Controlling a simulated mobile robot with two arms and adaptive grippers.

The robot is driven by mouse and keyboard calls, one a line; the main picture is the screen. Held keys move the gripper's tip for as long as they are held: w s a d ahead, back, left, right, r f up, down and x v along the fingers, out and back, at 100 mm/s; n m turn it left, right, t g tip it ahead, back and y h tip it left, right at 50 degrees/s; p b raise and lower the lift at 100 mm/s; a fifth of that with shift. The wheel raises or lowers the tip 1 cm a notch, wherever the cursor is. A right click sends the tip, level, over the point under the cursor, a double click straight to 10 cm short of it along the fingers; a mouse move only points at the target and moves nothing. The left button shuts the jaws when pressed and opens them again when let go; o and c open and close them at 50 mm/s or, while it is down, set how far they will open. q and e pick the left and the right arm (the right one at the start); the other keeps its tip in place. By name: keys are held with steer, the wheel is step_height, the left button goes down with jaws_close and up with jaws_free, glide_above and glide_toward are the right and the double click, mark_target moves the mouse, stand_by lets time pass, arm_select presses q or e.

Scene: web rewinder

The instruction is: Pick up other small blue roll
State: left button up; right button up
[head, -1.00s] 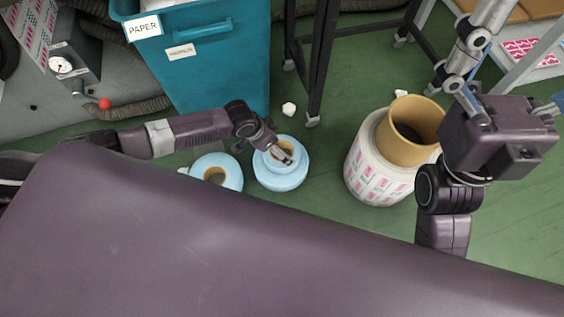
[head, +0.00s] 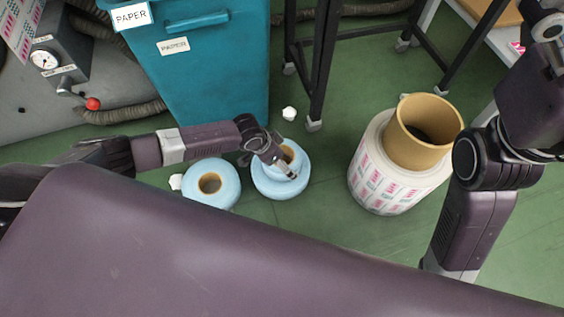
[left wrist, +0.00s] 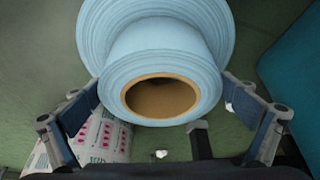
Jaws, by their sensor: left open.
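A small blue roll with a brown core (left wrist: 160,95) stands on a wider blue roll (left wrist: 220,30) in the left wrist view. The head view shows this stack (head: 280,185), its top partly hidden by my left gripper (head: 291,168). In the left wrist view the open fingers of my left gripper (left wrist: 165,118) are on either side of the small roll, apart from it. Another blue roll (head: 225,174) stands beside the stack on the left. At the right edge, metal parts of my right gripper (head: 548,28) show, cut off by the frame.
A large printed roll (head: 375,180) with a brown core (head: 424,135) stands to the right. A teal paper bin (head: 215,80) and a black frame (head: 320,70) stand behind. White scraps lie on the green floor (head: 315,185), which is clear between stack and printed roll.

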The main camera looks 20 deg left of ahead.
arm_select(q)
steer(key=shift+w+f, duration=0.1)
steer(key=shift+f, duration=0.05)
steer(key=c, duration=1.3)
steer(key=shift+c, duration=0.4)
